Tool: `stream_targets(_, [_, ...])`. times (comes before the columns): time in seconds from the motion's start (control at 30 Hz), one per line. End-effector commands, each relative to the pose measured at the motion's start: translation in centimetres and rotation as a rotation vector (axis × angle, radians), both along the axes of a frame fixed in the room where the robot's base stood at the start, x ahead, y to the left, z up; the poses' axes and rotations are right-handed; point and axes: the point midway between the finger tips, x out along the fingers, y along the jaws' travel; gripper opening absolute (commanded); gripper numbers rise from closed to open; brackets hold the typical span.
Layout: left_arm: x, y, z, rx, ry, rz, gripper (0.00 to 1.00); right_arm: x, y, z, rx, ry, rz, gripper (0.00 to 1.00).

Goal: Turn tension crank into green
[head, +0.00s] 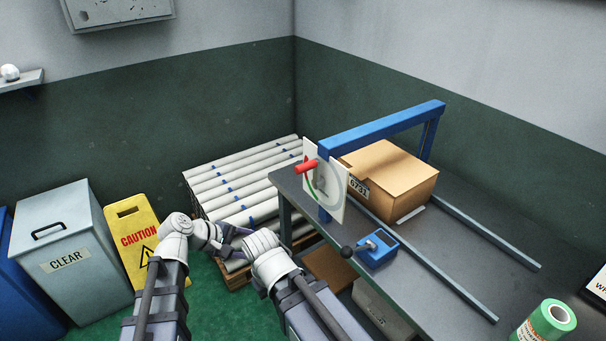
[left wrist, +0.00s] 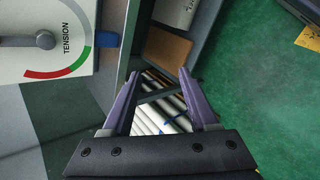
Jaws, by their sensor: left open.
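The tension dial is a pale plate (head: 338,205) with a round face, fixed to the blue frame at the table's near left corner. A red handle (head: 306,166) sticks out from its upper left. In the left wrist view the plate (left wrist: 15,58) shows a grey hub (left wrist: 45,40) with a bar running left, the word TENSION, and a red and green arc (left wrist: 77,62). The bar's far end is cut off there. My left gripper (left wrist: 159,73) is open and empty, apart from the dial; in the head view it (head: 228,240) is low and left of it. My right gripper's fingers are not visible.
A cardboard box (head: 400,178) stands on the grey table (head: 450,225) under the blue frame (head: 385,128). A blue device (head: 377,250) with a black knob sits at the table's near edge. White rolls (head: 245,175) lie stacked behind my arms. A green roll (head: 548,320) is at lower right.

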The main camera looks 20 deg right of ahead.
Motion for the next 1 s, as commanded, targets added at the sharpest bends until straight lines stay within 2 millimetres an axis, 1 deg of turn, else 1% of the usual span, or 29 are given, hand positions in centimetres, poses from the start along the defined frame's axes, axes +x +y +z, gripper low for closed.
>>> stream_targets(0.03, [1.4, -2.1, 1.7, -0.128, 0.054, 0.068, 0.59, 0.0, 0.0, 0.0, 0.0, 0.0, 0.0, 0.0])
stream_targets(0.07, [2.0, -3.2, 2.9, -0.207, 0.093, 0.109, 0.59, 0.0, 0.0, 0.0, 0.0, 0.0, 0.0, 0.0])
stream_targets(0.1, [2.7, -4.5, 4.5, -0.31, 0.148, 0.159, 0.59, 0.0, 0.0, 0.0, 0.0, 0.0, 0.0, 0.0])
stream_targets(0.2, [4.4, -7.0, 8.2, -0.545, 0.299, 0.261, 0.59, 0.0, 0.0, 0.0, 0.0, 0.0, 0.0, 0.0])
stream_targets(0.3, [5.6, -8.5, 11.3, -0.729, 0.439, 0.327, 0.59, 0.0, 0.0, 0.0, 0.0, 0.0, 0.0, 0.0])
stream_targets(0.4, [6.5, -9.2, 13.4, -0.857, 0.55, 0.365, 0.59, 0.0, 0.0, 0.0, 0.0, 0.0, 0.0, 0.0])
stream_targets(0.53, [7.0, -9.6, 14.8, -0.942, 0.629, 0.388, 0.59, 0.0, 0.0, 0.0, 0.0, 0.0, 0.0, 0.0])
stream_targets(0.77, [7.2, -10.0, 15.1, -0.96, 0.647, 0.391, 0.59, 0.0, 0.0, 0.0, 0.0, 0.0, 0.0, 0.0])
stream_targets(0.87, [7.7, -11.1, 15.1, -0.958, 0.648, 0.39, 0.59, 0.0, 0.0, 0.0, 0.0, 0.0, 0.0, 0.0])
stream_targets(1.0, [8.5, -13.2, 15.1, -0.958, 0.647, 0.389, 0.59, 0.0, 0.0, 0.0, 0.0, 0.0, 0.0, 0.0])
